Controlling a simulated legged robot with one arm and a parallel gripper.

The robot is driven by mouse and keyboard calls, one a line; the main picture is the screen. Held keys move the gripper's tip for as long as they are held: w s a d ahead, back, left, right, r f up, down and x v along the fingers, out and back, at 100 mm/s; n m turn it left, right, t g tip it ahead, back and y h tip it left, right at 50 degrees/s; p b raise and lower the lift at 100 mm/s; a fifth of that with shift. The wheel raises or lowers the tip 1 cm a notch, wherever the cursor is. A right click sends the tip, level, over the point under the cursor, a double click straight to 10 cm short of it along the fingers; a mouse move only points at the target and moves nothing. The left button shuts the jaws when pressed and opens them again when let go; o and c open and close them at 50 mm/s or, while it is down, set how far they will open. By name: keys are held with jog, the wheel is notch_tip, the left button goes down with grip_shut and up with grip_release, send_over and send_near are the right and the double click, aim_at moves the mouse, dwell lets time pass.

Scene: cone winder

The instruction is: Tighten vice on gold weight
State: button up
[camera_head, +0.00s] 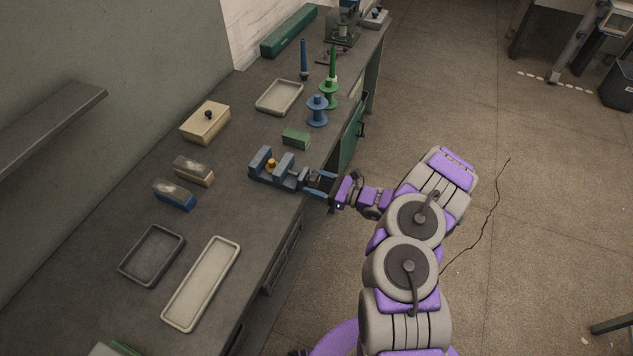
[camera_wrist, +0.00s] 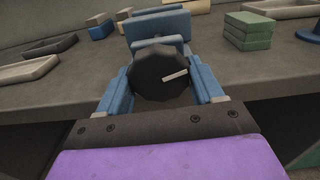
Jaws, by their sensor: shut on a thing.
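The blue-grey vice (camera_head: 265,176) sits on the bench near its front edge. The gold weight (camera_head: 271,165) stands between the vice's two upright jaws; whether both jaws touch it I cannot tell. My gripper (camera_head: 318,184) is at the vice's front end. In the wrist view my gripper (camera_wrist: 164,88) has a blue finger on each side of the dark round knob (camera_wrist: 162,75), which bears a pale mark line tilted slightly up to the right. The fingers are shut on this knob. The vice's blue jaw plates (camera_wrist: 158,28) show behind the knob, and the gold weight is hidden there.
A green block stack (camera_head: 296,138) stands just behind the vice. Two brushes (camera_head: 193,171) lie to its left. A dark tray (camera_head: 152,255) and a long pale tray (camera_head: 201,283) lie nearer. Spools (camera_head: 317,111) stand farther back. Bare bench surrounds the vice.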

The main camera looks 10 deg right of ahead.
jog(key=m, duration=0.4)
jog(key=shift+r+m, duration=0.15)
jog(key=shift+m, duration=0.25)
dwell(0.4)
jog(key=o, duration=0.7)
jog(key=shift+w, duration=0.1)
jog(key=shift+d, duration=0.1)
jog(key=shift+p+v, duration=1.7)
jog(key=shift+v, duration=7.05)
jog(key=shift+o, duration=0.2)
